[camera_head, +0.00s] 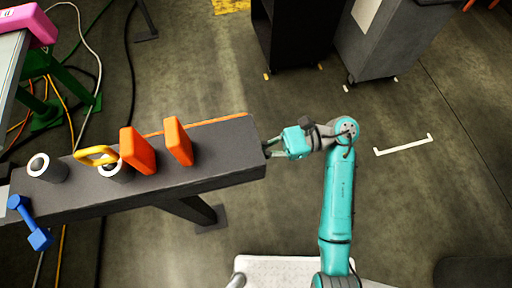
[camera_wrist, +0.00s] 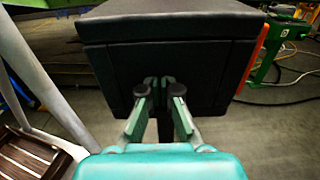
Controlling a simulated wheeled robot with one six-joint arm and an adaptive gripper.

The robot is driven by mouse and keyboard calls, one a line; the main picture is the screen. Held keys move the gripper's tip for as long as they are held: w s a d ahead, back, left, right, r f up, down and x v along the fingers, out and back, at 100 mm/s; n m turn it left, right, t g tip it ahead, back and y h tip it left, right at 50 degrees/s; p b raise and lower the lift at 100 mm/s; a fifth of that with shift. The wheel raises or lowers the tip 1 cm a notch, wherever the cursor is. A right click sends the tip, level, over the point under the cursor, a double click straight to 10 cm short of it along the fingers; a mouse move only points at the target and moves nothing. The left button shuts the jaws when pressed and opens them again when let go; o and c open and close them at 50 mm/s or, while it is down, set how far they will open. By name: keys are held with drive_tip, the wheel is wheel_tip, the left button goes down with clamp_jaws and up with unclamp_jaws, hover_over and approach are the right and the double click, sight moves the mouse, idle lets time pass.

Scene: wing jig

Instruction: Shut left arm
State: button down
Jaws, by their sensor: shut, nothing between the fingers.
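A dark grey jig beam (camera_head: 225,150) runs from the left edge to the centre of the head view. Its blunt end face fills the upper middle of the wrist view (camera_wrist: 180,70). Two orange upright blocks (camera_head: 138,151) (camera_head: 178,142) stand on it. Left of them are a yellow looped handle (camera_head: 96,155) and a blue lever (camera_head: 30,225) at the front edge. I cannot tell which part is the left arm. My gripper (camera_head: 268,149) is shut and empty at the beam's right end; its fingertips (camera_wrist: 161,88) are close to the end face, contact unclear.
Two round pegs with white tops (camera_head: 39,163) stand on the beam. A pink part (camera_head: 40,24), green frame (camera_head: 50,115) and loose cables lie at the upper left. Dark cabinets (camera_head: 390,40) stand at the back.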

drive_tip(key=shift+x, duration=1.95)
drive_tip(key=shift+w+d, duration=0.1)
drive_tip(key=shift+d, duration=0.05)
